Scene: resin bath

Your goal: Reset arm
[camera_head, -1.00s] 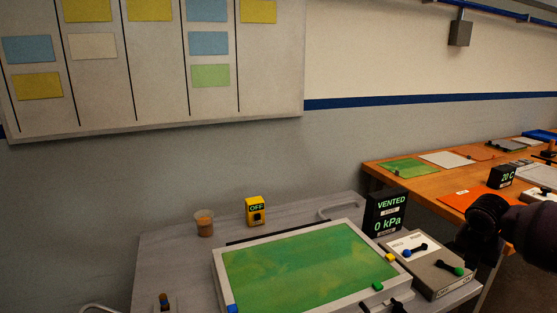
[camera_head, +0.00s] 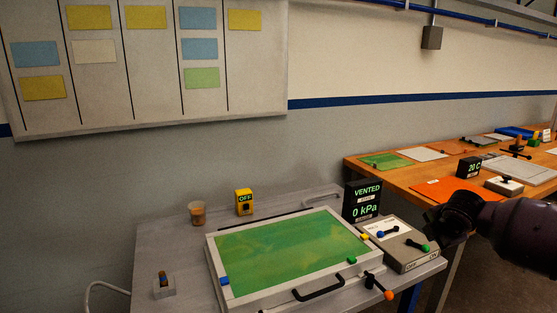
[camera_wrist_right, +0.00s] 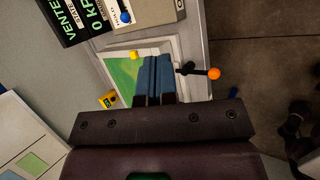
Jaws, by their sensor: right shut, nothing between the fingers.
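My right arm (camera_head: 505,225) comes in from the right in the head view. Its gripper (camera_head: 440,222) is beside the grey switch box (camera_head: 412,256) at the right end of the grey table. In the right wrist view my right gripper (camera_wrist_right: 154,62) is shut and empty, with its fingers together in front of the green-topped tray. That tray (camera_head: 214,262) has a white frame, a black front handle and blue, yellow and green blocks at its edges. My left gripper is not in view.
The vented 0 kPa display (camera_head: 363,201), a yellow OFF box (camera_head: 244,202) and a cup (camera_head: 198,214) stand behind the tray. An orange-knobbed lever (camera_head: 379,287) is at its front right. A wooden bench (camera_head: 408,183) holds coloured sheets. A board (camera_head: 150,60) hangs on the wall.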

